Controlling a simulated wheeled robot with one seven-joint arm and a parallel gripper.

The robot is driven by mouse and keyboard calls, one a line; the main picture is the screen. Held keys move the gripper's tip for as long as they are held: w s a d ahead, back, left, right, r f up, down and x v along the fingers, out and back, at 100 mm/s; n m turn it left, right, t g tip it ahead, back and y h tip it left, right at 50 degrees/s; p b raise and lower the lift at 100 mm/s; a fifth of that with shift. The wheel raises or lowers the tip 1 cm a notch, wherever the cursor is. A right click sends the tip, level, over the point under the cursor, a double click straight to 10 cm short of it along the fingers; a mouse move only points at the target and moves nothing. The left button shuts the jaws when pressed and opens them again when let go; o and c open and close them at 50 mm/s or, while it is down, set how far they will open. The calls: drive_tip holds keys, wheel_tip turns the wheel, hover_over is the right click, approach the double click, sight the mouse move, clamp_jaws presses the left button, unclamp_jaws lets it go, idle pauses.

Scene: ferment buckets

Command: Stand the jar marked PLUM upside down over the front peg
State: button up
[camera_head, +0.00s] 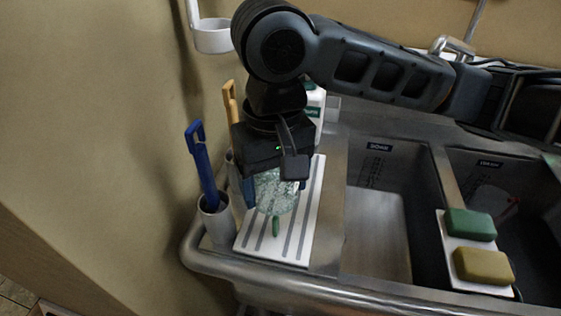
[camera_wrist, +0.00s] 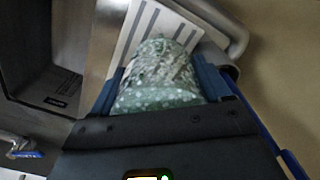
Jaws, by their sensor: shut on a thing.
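My gripper (camera_head: 273,178) points down over the white grooved board at the left of the sink, shut on a speckled, pale green clear jar (camera_head: 275,194). In the wrist view the jar (camera_wrist: 160,72) sits between the two blue-grey fingers (camera_wrist: 165,88). No PLUM marking can be read on it, and I cannot tell which end is its mouth. A short green peg (camera_head: 276,226) stands on the board's front part, just below the jar in the head view. The jar appears held above the board. The wrist view does not show the peg.
The white board (camera_head: 250,238) also shows in the wrist view (camera_wrist: 130,38). A cup (camera_head: 216,222) with a blue brush (camera_head: 203,165) stands at its left. An orange-handled tool (camera_head: 229,102) is behind. Sink basins (camera_head: 378,225) lie right, with green (camera_head: 470,224) and yellow (camera_head: 484,266) sponges.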

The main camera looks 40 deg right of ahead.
sight(276, 216)
drive_tip(key=shift+d+f, duration=0.1)
drive_tip(key=shift+f, duration=0.1)
wheel_tip(276, 216, down, 4)
drive_tip(key=b, duration=0.4)
drive_tip(key=shift+r, duration=0.15)
drive_tip(key=shift+f+b, duration=1.75)
drive_tip(key=shift+f, duration=1.2)
drive_tip(key=shift+f, duration=0.5)
drive_tip(key=o, duration=1.1)
drive_tip(key=shift+r, duration=0.2)
drive_tip(key=shift+r+p, duration=0.85)
drive_tip(key=shift+p, duration=0.25)
drive_tip(key=shift+r, duration=0.15)
drive_tip(key=shift+r+p, duration=0.85)
drive_tip(key=shift+p, duration=0.2)
